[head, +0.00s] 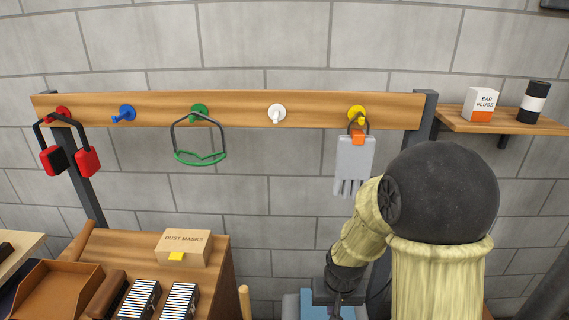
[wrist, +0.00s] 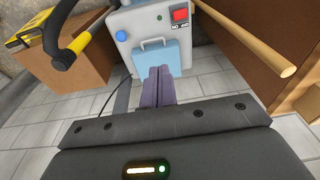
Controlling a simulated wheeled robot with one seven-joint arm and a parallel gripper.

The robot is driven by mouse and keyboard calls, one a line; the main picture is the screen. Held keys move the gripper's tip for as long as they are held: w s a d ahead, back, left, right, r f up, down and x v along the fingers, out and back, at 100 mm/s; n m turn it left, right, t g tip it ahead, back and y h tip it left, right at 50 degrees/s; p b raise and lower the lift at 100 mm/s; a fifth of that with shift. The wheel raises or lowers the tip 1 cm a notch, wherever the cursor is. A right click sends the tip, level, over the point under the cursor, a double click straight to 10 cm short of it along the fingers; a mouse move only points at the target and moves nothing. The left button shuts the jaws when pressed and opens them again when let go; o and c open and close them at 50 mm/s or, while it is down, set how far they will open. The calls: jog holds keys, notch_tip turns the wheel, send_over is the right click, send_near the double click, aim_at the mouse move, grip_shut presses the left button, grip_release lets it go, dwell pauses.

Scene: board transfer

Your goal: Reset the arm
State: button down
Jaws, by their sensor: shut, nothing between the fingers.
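My gripper (wrist: 160,72) is shut and empty; its two fingers meet in the middle of the wrist view. In the head view my arm bends down at the right, and the wrist end by my gripper shows at the bottom edge, with the fingers hard to make out. A wooden peg board (head: 238,111) on the wall carries coloured pegs. Red earmuffs (head: 88,160) hang at the red peg, green-rimmed goggles (head: 200,157) at the green peg, and a grey glove (head: 354,160) at the yellow peg. The blue peg (head: 125,114) and white peg (head: 277,113) are bare.
A grey machine (wrist: 120,40) with a blue panel stands beyond my fingers. A wooden pole (wrist: 250,45) slants at the right. A dust-mask box (head: 184,246) sits on a wooden cabinet at lower left. A shelf (head: 502,124) at right holds an ear-plug box.

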jog(key=s+d+r+p, duration=0.2)
jog(key=s+d+r, duration=0.1)
jog(key=s+r, duration=0.4)
notch_tip(320, 180, up, 3)
jog(key=shift+s+d+r+t+p, duration=0.1)
jog(key=shift+s+d+t+p, duration=0.15)
jog(key=shift+d+t+p, duration=0.15)
